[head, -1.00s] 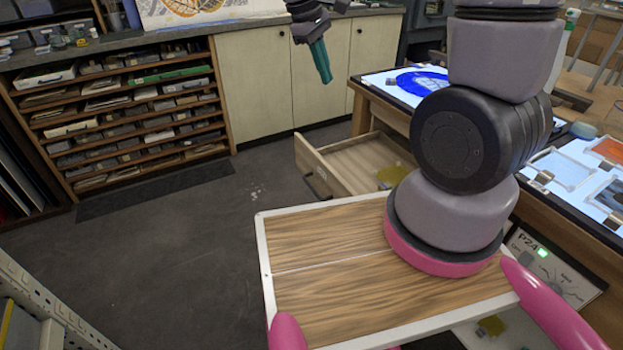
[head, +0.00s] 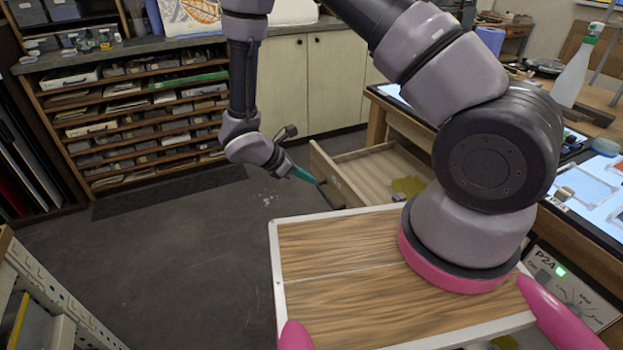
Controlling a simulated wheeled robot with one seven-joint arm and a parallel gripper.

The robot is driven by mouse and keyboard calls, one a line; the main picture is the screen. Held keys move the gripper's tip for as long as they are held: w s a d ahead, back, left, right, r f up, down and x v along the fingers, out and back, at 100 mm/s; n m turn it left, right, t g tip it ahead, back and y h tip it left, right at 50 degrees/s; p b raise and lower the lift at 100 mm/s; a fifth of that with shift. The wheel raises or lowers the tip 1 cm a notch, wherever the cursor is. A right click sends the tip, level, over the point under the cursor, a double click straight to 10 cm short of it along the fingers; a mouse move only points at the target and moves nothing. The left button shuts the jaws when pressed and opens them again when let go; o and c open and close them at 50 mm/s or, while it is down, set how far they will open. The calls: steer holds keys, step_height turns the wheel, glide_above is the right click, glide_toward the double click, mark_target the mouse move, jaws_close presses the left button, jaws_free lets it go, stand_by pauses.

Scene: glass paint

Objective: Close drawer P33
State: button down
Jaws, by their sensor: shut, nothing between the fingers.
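A wooden drawer (head: 372,170) stands pulled out from under the workbench, beyond my own wooden deck. Its front panel (head: 328,168) faces left toward the open floor and bears a dark handle. A yellowish flat piece lies inside. No label P33 can be read on it. My gripper (head: 313,181) has teal fingers that are shut and empty. The fingertips are at the left side of the drawer front, near the handle. I cannot tell whether they touch it.
The workbench with lit panels (head: 590,185) runs along the right; a spray bottle (head: 577,70) stands on it. A panel marked P24 (head: 560,285) is at lower right. Shelves (head: 140,110) and pale cabinets (head: 290,80) line the back.

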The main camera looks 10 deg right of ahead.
mark_target(334, 191)
steer(key=x, duration=0.7)
steer(key=shift+d+f, duration=0.25)
steer(key=shift+d, duration=0.1)
steer(key=shift+w, duration=0.1)
